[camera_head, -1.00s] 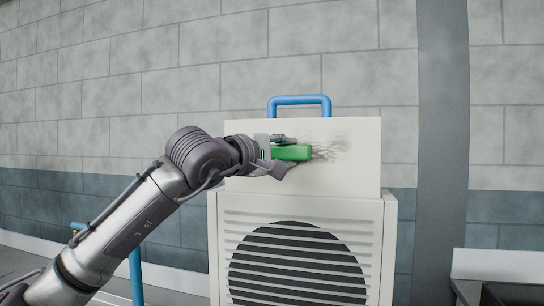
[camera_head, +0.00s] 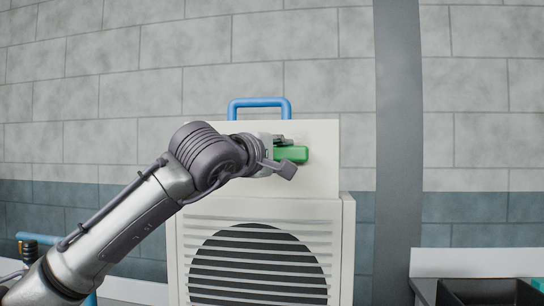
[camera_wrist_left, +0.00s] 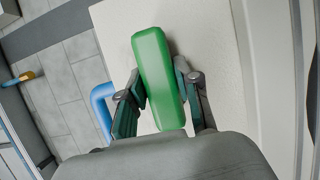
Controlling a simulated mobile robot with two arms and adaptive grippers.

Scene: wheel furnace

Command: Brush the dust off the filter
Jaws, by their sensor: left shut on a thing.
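The filter (camera_head: 323,176) is an off-white upright panel with a blue handle (camera_head: 259,102) on top. My left gripper (camera_head: 283,155) is shut on a green brush (camera_head: 291,155) and holds it against or just in front of the upper right part of the panel. In the left wrist view, the green brush (camera_wrist_left: 158,78) lies between the two fingers, over the pale panel (camera_wrist_left: 207,38). The brush's bristles are hidden. Little or no dark dust shows now; the brush and gripper cover part of that area. My right gripper is not in view.
A white housing (camera_head: 345,240) with a slatted round grille stands below the panel. A grey column (camera_head: 397,140) runs up the block wall at the right. A dark open bin (camera_head: 490,291) is at lower right, and a blue rail (camera_head: 40,238) at lower left.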

